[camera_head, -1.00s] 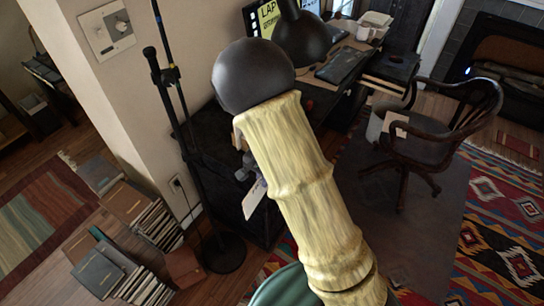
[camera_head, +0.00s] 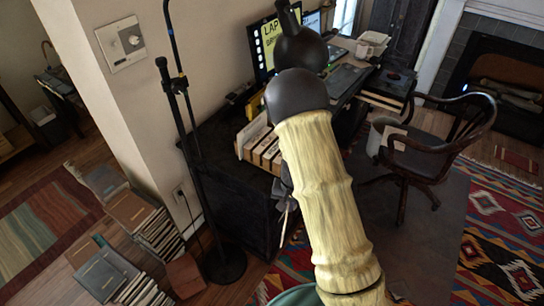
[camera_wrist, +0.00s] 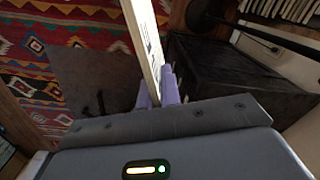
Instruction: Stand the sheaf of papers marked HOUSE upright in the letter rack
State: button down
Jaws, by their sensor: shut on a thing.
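In the wrist view my gripper (camera_wrist: 157,90) is shut on a thin white sheaf of papers (camera_wrist: 147,42), seen nearly edge-on between the purple fingers. Small dark print shows on its side, too small to read. In the head view the gripper is mostly hidden behind my arm, and the sheaf (camera_head: 285,222) shows only as a thin pale sliver beside the dark cabinet's side, below its top. What looks like the letter rack (camera_head: 245,151), pale with several upright dividers, stands on the cabinet top, up and left of the gripper. My arm covers its right end.
The dark cabinet (camera_head: 225,185) stands beside a black floor stand (camera_head: 188,130). A desk with a monitor (camera_head: 264,48) and a lamp lies behind my arm. A wooden chair (camera_head: 425,155) stands right. Book stacks (camera_head: 150,225) lie on the floor at left.

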jog(key=d+f+n, duration=0.3)
jog(key=d+f, duration=0.2)
jog(key=shift+d+f, duration=0.15)
jog(key=shift+d, duration=0.25)
jog(key=shift+w+d, duration=0.1)
jog(key=shift+w, duration=0.05)
